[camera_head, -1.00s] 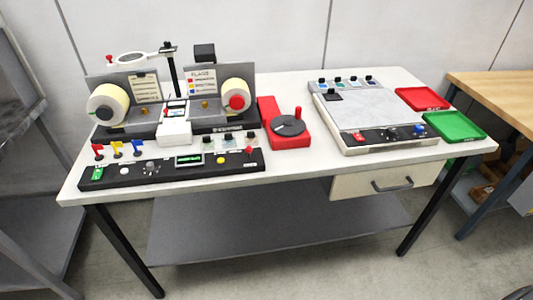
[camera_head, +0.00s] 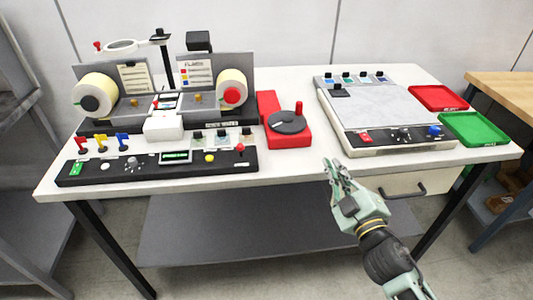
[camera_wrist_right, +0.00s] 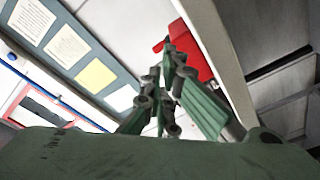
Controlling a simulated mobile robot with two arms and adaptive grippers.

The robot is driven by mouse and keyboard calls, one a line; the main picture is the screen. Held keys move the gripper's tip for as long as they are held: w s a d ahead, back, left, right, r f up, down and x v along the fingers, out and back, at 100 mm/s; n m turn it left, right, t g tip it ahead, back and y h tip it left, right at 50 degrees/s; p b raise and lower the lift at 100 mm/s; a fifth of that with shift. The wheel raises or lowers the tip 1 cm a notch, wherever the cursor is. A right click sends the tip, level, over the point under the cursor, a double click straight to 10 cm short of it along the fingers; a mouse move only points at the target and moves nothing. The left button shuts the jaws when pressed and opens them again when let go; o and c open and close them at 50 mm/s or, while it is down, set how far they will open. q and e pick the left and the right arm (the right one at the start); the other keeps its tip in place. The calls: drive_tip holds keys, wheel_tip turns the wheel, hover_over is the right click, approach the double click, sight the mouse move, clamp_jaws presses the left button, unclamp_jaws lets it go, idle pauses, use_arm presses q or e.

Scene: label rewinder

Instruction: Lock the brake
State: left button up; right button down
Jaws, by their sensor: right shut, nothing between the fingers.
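The label rewinder (camera_head: 210,118) stands at the back left with two label rolls; the right roll has a red hub (camera_head: 232,95). A black control panel (camera_head: 130,171) in front has a small red-knobbed lever (camera_head: 240,149) at its right end. A red box (camera_head: 291,140) with a grey disc and upright red handle (camera_head: 299,107) stands to the right. No part is legibly marked as the brake. My right gripper (camera_head: 333,165) is shut and empty at the table's front edge, right of the red box and apart from it. In the right wrist view, a red thing (camera_wrist_right: 190,47) shows beyond the fingers.
A grey-topped station (camera_head: 372,108) with knobs stands on the right of the table. Red (camera_head: 438,97) and green (camera_head: 473,129) trays lie beside it. A drawer (camera_head: 385,186) hangs below the front edge. The strip between the red box and the station is clear.

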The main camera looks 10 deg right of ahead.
sight(254, 164)
drive_tip(key=s+a+r+n+g+y, duration=0.1)
drive_tip(key=a+n+g+y, duration=0.7)
drive_tip(key=n+y, duration=0.4)
drive_tip(key=n, duration=0.5)
drive_tip(key=shift+a+r+n+y, duration=0.2)
drive_tip(key=shift+n+y, duration=0.1)
drive_tip(key=shift+n, duration=0.1)
drive_tip(key=shift+s, duration=0.1)
drive_tip(key=p+x, duration=0.3)
drive_tip(key=x, duration=1.1)
drive_tip(key=shift+f, duration=0.15)
